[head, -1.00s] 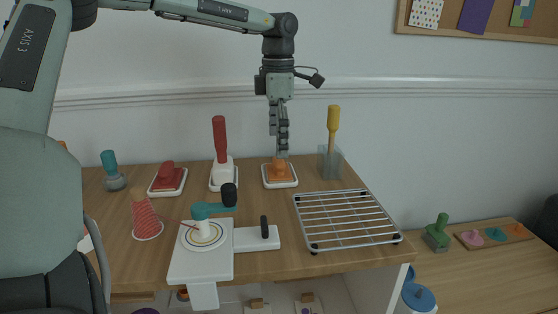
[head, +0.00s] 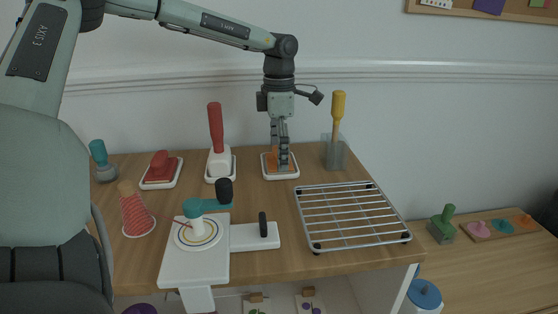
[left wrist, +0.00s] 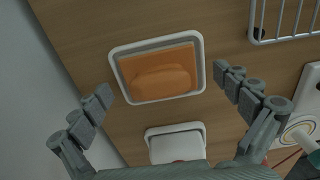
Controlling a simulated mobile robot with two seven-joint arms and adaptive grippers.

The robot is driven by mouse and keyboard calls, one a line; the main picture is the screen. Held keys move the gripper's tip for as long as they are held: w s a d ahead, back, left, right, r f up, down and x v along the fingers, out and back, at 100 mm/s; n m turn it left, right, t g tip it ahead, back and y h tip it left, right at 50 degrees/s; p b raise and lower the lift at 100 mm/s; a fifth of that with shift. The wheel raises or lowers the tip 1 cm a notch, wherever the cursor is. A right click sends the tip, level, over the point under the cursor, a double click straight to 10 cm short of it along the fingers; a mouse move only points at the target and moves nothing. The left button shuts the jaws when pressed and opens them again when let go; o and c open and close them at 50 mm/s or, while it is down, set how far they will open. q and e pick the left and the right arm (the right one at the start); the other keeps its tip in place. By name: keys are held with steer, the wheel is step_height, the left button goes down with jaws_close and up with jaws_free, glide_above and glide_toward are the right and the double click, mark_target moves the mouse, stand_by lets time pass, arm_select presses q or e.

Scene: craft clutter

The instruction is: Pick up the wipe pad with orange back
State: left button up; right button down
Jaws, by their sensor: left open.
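The wipe pad with orange back (left wrist: 160,74) lies in a white-rimmed tray (left wrist: 116,58), centred ahead of my gripper in the left wrist view. In the head view the orange pad (head: 273,160) is partly hidden behind my fingers, and its tray (head: 282,177) stands at the back of the wooden table. My left gripper (head: 281,166) reaches down over the pad. In the left wrist view its fingers (left wrist: 166,92) are spread wide, one on each side of the tray, with nothing between them. My right gripper is not in view.
A white block with a red handle (head: 216,140) stands left of the orange pad, and a red pad (head: 160,167) farther left. A clear holder with a yellow-handled tool (head: 335,150) stands close on the right. A wire rack (head: 350,215) and a white crank device (head: 195,250) are in front.

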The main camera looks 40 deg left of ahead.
arm_select(q)
steer(key=c, duration=1.3)
step_height(320, 180, up, 9)
steer(key=shift+r, duration=0.5)
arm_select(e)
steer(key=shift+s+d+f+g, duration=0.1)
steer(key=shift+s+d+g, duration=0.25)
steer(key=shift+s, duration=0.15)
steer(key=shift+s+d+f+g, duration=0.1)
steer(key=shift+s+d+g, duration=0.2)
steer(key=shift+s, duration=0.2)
